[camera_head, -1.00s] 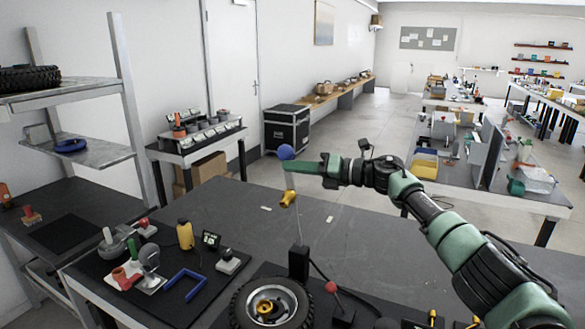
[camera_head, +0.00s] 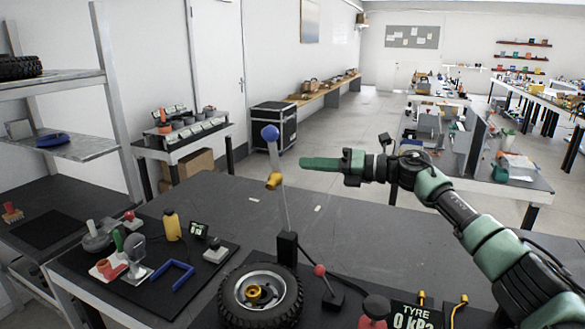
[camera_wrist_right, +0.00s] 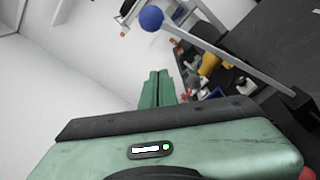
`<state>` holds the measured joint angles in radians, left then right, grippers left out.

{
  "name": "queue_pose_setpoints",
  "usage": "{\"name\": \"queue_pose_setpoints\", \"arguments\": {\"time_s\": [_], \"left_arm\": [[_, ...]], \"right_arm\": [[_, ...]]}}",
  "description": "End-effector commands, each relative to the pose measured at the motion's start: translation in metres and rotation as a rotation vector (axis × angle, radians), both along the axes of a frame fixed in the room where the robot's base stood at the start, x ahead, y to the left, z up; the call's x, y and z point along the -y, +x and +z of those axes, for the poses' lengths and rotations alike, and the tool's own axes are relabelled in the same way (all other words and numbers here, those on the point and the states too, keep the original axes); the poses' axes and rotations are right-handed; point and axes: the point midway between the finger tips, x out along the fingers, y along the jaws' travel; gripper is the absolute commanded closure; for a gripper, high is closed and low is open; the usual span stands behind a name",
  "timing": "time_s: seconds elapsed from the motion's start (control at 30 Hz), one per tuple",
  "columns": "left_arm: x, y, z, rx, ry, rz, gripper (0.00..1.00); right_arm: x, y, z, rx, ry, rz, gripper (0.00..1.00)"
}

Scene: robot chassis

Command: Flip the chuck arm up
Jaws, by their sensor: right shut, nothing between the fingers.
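The chuck arm (camera_head: 281,190) stands nearly upright on a black post (camera_head: 287,248), leaning a little left. It has a blue ball knob (camera_head: 270,132) at its top and a yellow chuck (camera_head: 274,181) on its shaft. My right gripper (camera_head: 303,163) is shut and empty, just right of the arm between the knob and the chuck, apart from it. In the right wrist view, the shut green fingers (camera_wrist_right: 157,88) show below the blue knob (camera_wrist_right: 151,18), with the arm slanting to the right. My left gripper is not in view.
A wheel with a tyre (camera_head: 291,302) lies by the post. A red-knobbed lever (camera_head: 320,270) and a tyre gauge display (camera_head: 413,316) stand to its right. A mat with tools (camera_head: 215,268) is at left.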

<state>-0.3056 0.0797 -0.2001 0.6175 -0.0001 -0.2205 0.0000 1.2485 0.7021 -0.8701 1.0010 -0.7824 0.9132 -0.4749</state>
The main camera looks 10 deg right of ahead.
Motion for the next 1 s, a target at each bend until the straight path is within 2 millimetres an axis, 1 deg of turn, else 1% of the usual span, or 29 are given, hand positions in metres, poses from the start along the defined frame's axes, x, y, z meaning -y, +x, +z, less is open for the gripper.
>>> {"name": "queue_pose_setpoints", "arguments": {"time_s": [0.03,0.1,0.23,0.5,0.7,0.77,0.87,0.9,0.97,1.0], "left_arm": [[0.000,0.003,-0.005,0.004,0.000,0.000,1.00],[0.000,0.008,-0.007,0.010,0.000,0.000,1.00],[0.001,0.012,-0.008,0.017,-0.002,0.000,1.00],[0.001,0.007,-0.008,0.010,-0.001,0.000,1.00],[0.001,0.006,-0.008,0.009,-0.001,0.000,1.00],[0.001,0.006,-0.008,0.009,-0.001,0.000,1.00],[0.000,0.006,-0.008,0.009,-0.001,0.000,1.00],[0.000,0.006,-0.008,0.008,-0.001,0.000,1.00],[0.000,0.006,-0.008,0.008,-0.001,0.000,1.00],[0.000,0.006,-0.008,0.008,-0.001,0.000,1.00]], "right_arm": [[0.006,-0.004,-0.002,0.000,0.000,0.000,1.00],[0.012,-0.008,-0.001,0.000,0.000,0.001,1.00],[0.017,-0.012,0.001,0.000,0.001,0.002,1.00],[0.017,-0.012,0.001,-0.001,0.000,0.003,1.00],[0.015,-0.012,0.000,-0.003,0.004,0.003,1.00],[0.007,-0.012,-0.005,-0.010,0.028,0.003,1.00],[-0.020,-0.011,-0.022,-0.044,0.133,-0.018,1.00],[-0.035,-0.011,-0.032,-0.068,0.201,-0.036,1.00],[-0.057,-0.014,-0.048,-0.122,0.332,-0.077,1.00],[-0.069,-0.017,-0.060,-0.170,0.430,-0.115,1.00]]}}
